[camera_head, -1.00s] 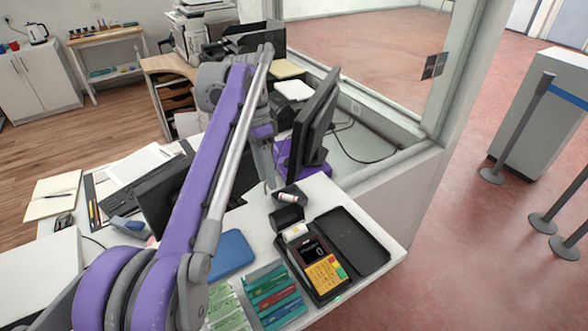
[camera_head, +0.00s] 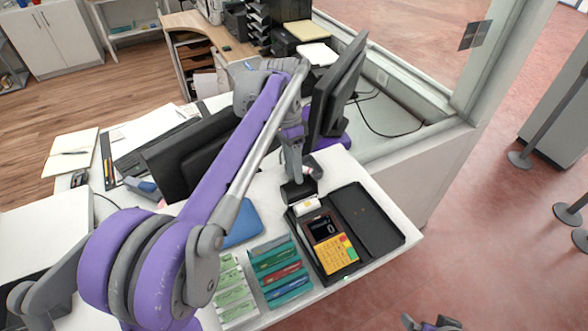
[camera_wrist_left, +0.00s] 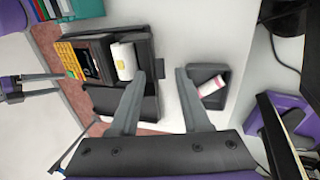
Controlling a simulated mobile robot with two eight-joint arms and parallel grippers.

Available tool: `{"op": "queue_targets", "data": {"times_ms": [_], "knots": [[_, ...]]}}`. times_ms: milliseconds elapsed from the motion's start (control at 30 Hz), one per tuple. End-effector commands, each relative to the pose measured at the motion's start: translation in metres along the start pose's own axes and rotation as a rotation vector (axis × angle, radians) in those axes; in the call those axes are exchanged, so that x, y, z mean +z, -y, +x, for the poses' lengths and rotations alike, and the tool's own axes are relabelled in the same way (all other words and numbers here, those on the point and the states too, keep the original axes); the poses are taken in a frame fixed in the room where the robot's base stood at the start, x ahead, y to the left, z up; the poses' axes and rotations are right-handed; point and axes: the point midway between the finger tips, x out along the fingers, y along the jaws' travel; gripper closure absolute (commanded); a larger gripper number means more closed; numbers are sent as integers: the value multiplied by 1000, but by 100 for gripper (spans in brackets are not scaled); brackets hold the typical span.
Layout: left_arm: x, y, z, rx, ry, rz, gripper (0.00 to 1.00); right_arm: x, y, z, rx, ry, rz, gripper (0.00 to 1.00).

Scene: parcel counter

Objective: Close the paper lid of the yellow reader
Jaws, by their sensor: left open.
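The yellow reader (camera_head: 334,254) lies in an open black case on the white counter. Its white paper roll (camera_head: 307,206) is exposed at the far end, also seen in the left wrist view (camera_wrist_left: 124,61). The dark paper lid (camera_head: 298,191) stands raised behind the roll, partly hidden by my left gripper (camera_head: 295,181). In the left wrist view my left gripper (camera_wrist_left: 160,72) is open and empty, with one finger close to the lid (camera_wrist_left: 144,46); I cannot tell whether they touch. My right gripper (camera_head: 428,320) is open and empty, low beside the counter.
A small dark box (camera_wrist_left: 209,86) holding a red-and-white roll stands just behind the reader. The case's flap (camera_head: 369,217) lies open to the right. A tray of coloured packets (camera_head: 278,270) and a blue pad (camera_head: 242,222) lie left. A monitor (camera_head: 335,92) stands behind.

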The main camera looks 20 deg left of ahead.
Motion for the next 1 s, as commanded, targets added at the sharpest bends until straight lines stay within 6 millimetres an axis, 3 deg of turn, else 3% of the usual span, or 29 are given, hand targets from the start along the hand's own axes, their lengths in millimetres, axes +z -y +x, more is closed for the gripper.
{"op": "queue_targets", "data": {"times_ms": [333, 600, 1000], "knots": [[0, 0, 5, 0, 0, 0, 53, 0, 0, 0, 0, 0, 0, 0], [0, 0, 5, 0, 0, 0, 100, 0, 0, 0, 0, 0, 0, 0], [0, -2, 4, -16, 0, 0, 100, -1, 0, -1, 0, -1, 0, 0]]}}
